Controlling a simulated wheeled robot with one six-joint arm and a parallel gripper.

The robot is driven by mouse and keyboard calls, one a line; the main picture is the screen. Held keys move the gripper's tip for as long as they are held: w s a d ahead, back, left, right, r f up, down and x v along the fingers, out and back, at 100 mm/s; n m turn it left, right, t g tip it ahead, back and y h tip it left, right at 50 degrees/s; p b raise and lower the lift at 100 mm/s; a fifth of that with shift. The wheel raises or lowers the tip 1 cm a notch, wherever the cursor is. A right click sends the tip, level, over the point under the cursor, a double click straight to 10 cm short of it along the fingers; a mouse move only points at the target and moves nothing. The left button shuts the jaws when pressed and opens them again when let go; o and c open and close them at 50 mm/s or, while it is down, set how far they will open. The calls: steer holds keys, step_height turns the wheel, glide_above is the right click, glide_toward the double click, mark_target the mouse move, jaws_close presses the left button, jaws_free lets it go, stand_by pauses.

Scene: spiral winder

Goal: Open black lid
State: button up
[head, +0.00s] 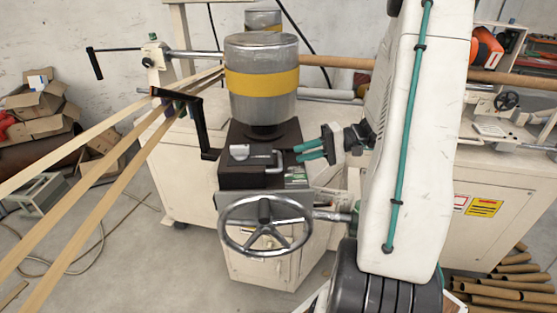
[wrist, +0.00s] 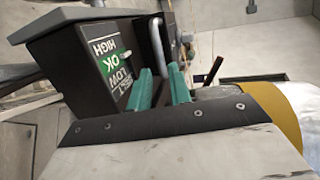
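The black lid (head: 232,172) appears to be the dark top of the box under the tank in the head view. It looks shut. A bent silver handle (head: 268,155) lies over it; what seems the same handle (wrist: 157,40) stands beyond my fingertips in the wrist view. My gripper (head: 297,152) is just right of the box, its teal fingers pointing left towards it. In the wrist view my gripper (wrist: 161,72) has its fingers apart with nothing between them. A label (wrist: 108,62) reading HIGH, OK, LOW is on the box's dark side. Any contact with the handle cannot be told.
A silver handwheel (head: 265,225) sticks out in front below. A black crank arm (head: 198,122) is at the left. Paper strips (head: 95,155) run off left.

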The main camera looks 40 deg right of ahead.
mark_target(279, 158)
steer(key=x, duration=0.7)
steer(key=shift+w+a, duration=0.15)
steer(key=shift+a, duration=0.1)
jaws_close()
